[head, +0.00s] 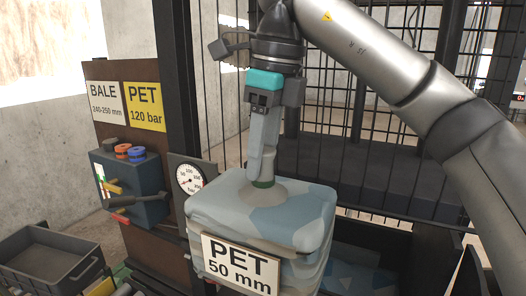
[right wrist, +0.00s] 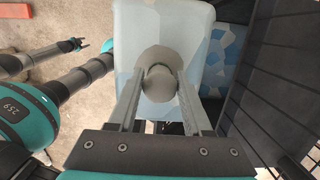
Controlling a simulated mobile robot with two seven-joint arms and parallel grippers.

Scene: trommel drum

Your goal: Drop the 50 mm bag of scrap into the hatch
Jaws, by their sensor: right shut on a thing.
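The bag of scrap (head: 262,212) is a blocky pale blue and grey patched bundle with a "PET 50 mm" label on its front and a round knob on top. My right gripper (head: 263,180) points straight down and is shut on the knob. In the right wrist view its two fingers (right wrist: 160,88) stand on either side of the knob, above the bag (right wrist: 125,40). The bag is upright. It hides most of what lies beneath it, so I cannot tell its clearance. My left gripper (right wrist: 79,44) is small in the right wrist view, away from the bag, empty, its fingertips apart.
Similar blue patched material (head: 355,268) lies in a dark-walled bay behind and right of the bag. A barred cage (head: 330,120) stands behind. A pressure gauge (head: 189,179) and a lever box (head: 130,187) are close on the left. A grey crate (head: 40,260) is at lower left.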

